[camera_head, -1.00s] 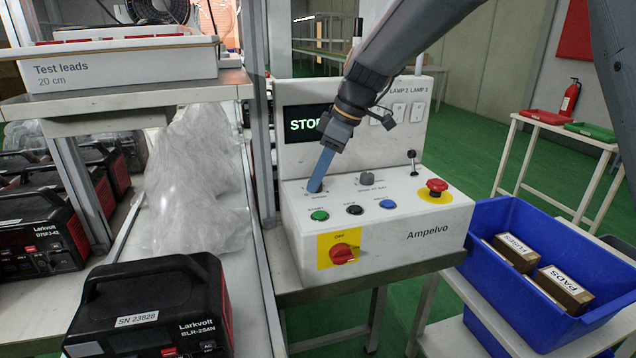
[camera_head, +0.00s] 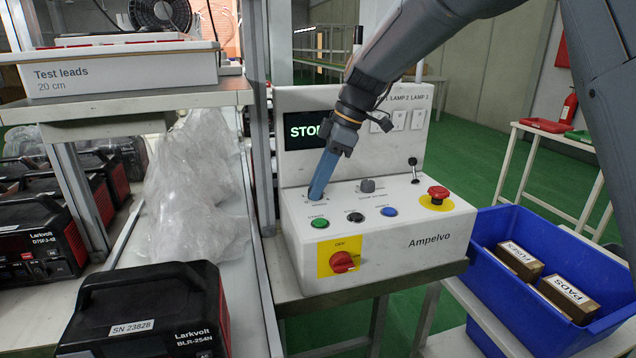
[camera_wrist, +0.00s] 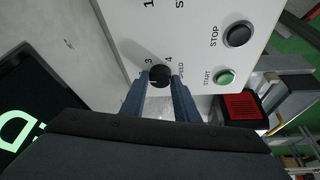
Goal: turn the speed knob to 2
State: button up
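The speed knob (camera_wrist: 160,75) is a small black round knob on the white Ampelvo control box (camera_head: 440,263). In the wrist view it sits between my two fingertips, beside the digits 3 and 4 and the word SPEED. Its pointer is too small to read surely. My gripper (camera_wrist: 161,82) has a blue finger on each side of the knob, seemingly touching it. In the head view my gripper (camera_head: 317,192) reaches down to the top panel's left part and hides the knob. The display (camera_head: 301,130) reads STO in green, its right end hidden by my arm.
Green (camera_head: 320,223), black (camera_head: 355,216) and blue (camera_head: 389,212) buttons lie in front of my gripper. A grey knob (camera_head: 367,185), a toggle lever (camera_head: 414,170) and a red emergency button (camera_head: 438,193) are to the right. A red rotary switch (camera_head: 342,262) is on the front face.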

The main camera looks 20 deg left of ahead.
jog(key=o, duration=0.4)
jog(key=shift+c, duration=0.2)
jog(key=shift+r, duration=0.1)
jog(key=v, duration=0.7)
jog(key=shift+d+r, duration=0.2)
jog(key=shift+r, duration=0.05)
jog(key=shift+a, duration=0.1)
